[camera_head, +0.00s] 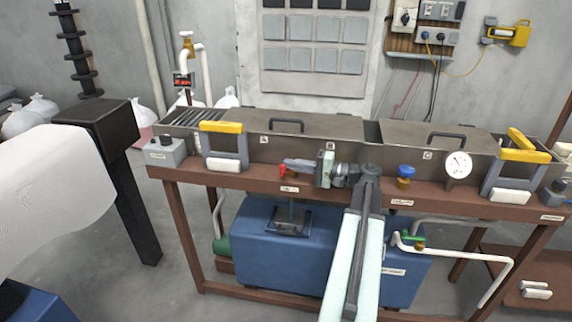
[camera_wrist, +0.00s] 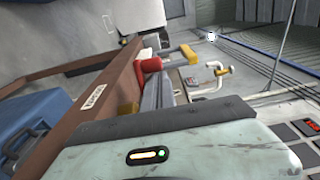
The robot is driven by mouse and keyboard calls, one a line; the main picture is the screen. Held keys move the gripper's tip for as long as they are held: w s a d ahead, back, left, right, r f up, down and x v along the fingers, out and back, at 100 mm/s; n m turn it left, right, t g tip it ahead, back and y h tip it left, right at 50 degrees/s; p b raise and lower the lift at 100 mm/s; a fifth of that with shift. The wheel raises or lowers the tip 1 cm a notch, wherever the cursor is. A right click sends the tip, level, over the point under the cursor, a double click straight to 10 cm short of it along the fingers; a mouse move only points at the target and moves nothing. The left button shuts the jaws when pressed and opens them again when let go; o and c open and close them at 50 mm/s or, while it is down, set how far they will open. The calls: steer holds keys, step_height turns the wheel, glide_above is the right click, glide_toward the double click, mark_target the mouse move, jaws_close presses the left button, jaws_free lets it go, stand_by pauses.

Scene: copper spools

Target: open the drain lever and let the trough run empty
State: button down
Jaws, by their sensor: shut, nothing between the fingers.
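The long grey trough (camera_head: 225,120) lies on a brown frame, with lids over much of it. A red lever handle (camera_head: 282,171) shows low on its front, above a small white label too small to read. The red handle also shows in the wrist view (camera_wrist: 150,65), just beyond my fingertips. My gripper (camera_head: 290,163) is shut and empty, pointing left along the trough front, right beside the red handle. I cannot tell whether it touches. The fingers hide the rest of the lever, and the liquid inside the trough cannot be seen.
A blue-handled valve (camera_head: 405,171) and a round gauge (camera_head: 458,165) sit right of my arm. Yellow-handled brackets (camera_head: 222,128) stand at both trough ends. A blue tank (camera_head: 245,235) and a green-handled pipe valve (camera_head: 413,237) are below.

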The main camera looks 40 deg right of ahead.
steer(key=v, duration=0.5)
steer(key=shift+s+d, duration=0.1)
steer(key=shift+s, duration=0.15)
